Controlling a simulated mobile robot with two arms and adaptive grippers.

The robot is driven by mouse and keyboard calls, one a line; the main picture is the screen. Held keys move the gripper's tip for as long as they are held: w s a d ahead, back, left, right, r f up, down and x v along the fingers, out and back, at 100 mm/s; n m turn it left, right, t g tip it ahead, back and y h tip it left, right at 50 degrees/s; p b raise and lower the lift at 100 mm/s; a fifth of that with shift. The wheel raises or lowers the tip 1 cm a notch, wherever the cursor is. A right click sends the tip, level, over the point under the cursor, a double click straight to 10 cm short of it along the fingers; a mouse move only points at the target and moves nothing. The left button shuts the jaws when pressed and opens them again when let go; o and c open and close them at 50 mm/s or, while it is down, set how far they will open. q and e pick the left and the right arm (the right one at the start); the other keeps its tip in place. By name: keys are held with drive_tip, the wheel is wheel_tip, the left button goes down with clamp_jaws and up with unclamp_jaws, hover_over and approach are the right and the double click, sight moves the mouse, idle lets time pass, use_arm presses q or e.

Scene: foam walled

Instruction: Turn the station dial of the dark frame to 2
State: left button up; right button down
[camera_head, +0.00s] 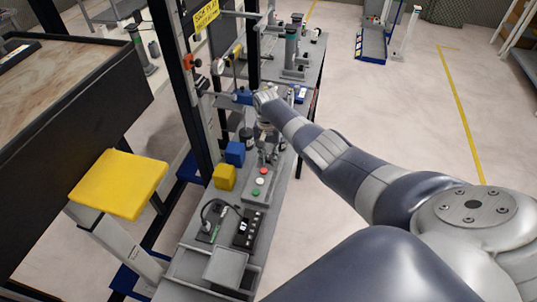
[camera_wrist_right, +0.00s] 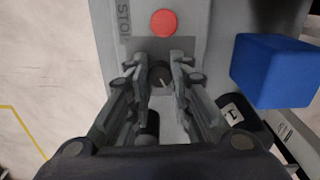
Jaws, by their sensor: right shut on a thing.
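The station dial (camera_wrist_right: 160,75) is a small dark round knob with a pale pointer line, on a grey panel (camera_wrist_right: 205,20) beside a red button (camera_wrist_right: 164,23). My right gripper (camera_wrist_right: 161,72) is shut on the dial, with one finger on each side of it. In the head view my right gripper (camera_head: 266,152) reaches down over the far end of the button panel (camera_head: 257,190), and the dial is too small and covered to read there. The dark frame (camera_head: 190,85) rises to the left of the bench. My left gripper is out of view.
A blue cube (camera_head: 235,153) and a yellow cube (camera_head: 224,177) stand left of the panel. A dark cylinder (camera_head: 247,138) with a pale label stands close to the gripper. A black switch box (camera_head: 248,229) and a grey tray (camera_head: 226,268) are nearer.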

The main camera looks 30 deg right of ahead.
sight(268, 158)
drive_tip(key=shift+w, duration=0.1)
idle(0.3)
drive_tip(key=c, duration=1.7)
unclamp_jaws()
drive_tip(key=shift+r, duration=0.1)
wheel_tip(268, 158, up, 12)
drive_tip(key=shift+a, duration=0.1)
